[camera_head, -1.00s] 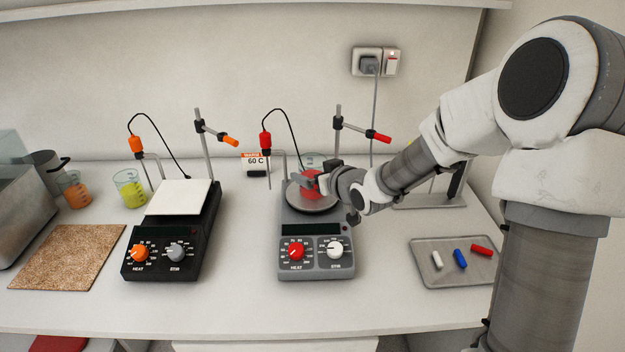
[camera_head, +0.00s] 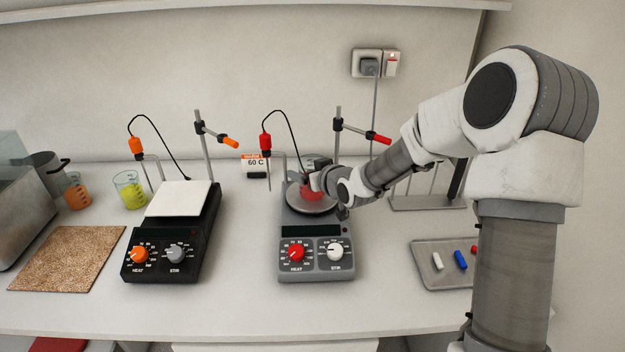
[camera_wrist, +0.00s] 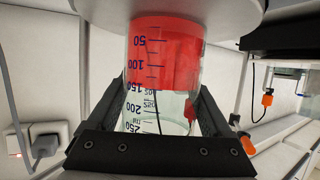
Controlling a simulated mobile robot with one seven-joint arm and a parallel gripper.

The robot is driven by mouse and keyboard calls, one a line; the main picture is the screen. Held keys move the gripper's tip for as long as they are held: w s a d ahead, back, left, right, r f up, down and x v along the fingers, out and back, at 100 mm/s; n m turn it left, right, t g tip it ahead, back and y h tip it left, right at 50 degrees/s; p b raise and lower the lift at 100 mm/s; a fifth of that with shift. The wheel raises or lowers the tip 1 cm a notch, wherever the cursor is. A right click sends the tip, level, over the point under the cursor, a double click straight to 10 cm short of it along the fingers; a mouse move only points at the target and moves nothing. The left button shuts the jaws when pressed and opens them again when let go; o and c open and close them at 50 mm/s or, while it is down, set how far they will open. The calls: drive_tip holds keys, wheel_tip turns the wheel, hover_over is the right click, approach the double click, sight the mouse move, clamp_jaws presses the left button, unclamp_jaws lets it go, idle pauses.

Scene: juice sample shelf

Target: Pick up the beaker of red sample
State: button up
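The beaker of red sample (camera_head: 311,190) stands on the round plate of the grey hotplate (camera_head: 317,230), partly hidden by my gripper (camera_head: 318,182). In the wrist view the beaker (camera_wrist: 166,60) appears upside down, with red liquid in its lower part and clear glass with blue marks above. The two dark fingers of my gripper (camera_wrist: 163,105) lie one on each side of the beaker, very close to its wall. I cannot tell whether they press on the glass. The beaker's base is at the plate (camera_wrist: 230,8), with no clear gap.
A red probe (camera_head: 266,142) and a stand with a red-tipped clamp (camera_head: 378,138) rise behind the hotplate. A black hotplate (camera_head: 180,225) is left of it. A tray (camera_head: 430,275) with small bars lies right. The front bench is clear.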

drive_tip(key=c, duration=0.5)
drive_tip(key=shift+c, duration=0.7)
drive_tip(key=shift+r, duration=0.15)
